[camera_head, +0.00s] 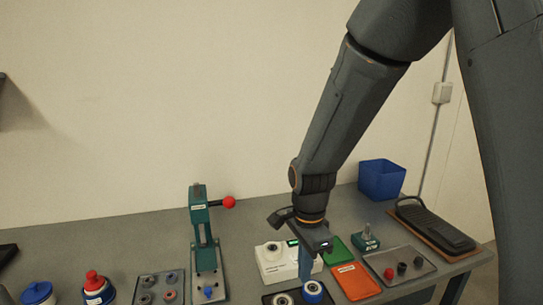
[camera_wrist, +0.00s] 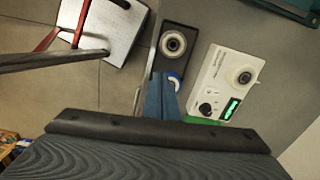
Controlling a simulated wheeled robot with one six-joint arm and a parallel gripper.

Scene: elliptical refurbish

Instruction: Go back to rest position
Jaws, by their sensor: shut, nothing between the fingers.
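My gripper (camera_head: 306,276) is shut and empty in the head view, pointing down over the table near its front edge. Its blue fingers also show in the wrist view (camera_wrist: 161,98), pressed together. Below it lies a dark tray (camera_wrist: 158,68) with a metal ring (camera_wrist: 173,44) and a blue-rimmed ring (camera_head: 313,290). The fingers hide part of this tray, and I cannot tell how high above it they are. A white device (camera_head: 270,268) with a green display stands just behind and left of the gripper.
A green press (camera_head: 203,245) with a red-knobbed lever stands left of the device. Bottles (camera_head: 96,290) and a parts tray (camera_head: 159,287) are farther left. Orange (camera_head: 355,281) and green mats, a grey tray (camera_head: 387,259) and a blue bin (camera_head: 381,179) are right. A stool (camera_wrist: 104,30) stands on the floor.

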